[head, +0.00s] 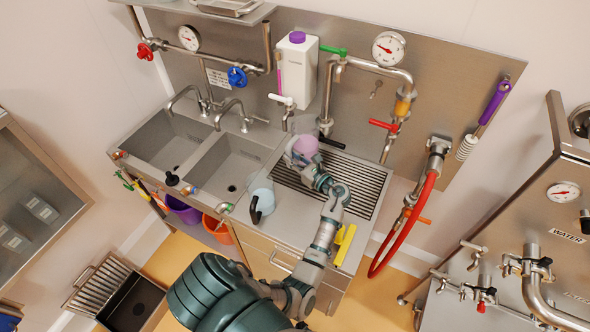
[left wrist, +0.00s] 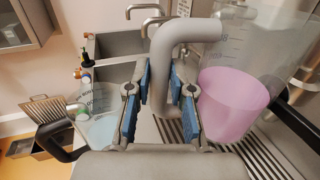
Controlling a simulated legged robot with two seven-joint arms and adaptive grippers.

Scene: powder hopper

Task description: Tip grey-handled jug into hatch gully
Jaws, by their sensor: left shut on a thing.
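The grey-handled jug (head: 306,147) is clear with pink contents and stands upright over the slatted drainer at the back of the sink unit. In the left wrist view the pink jug (left wrist: 232,105) is at the right, its thick grey handle (left wrist: 185,32) between my finger pads. My left gripper (head: 323,181) is shut on that handle; it also shows in the left wrist view (left wrist: 160,92). The hatch gully (head: 135,304) is a dark open box on the floor at lower left, its grating (head: 98,284) raised beside it. My right gripper is not in view.
A black-handled jug with pale blue contents (head: 262,195) stands left of the drainer (head: 362,183). Two sinks (head: 233,165) lie further left. Taps and pipes rise behind the jug. Purple (head: 183,209) and orange (head: 217,230) buckets hang at the unit's front. A red hose (head: 405,235) hangs at right.

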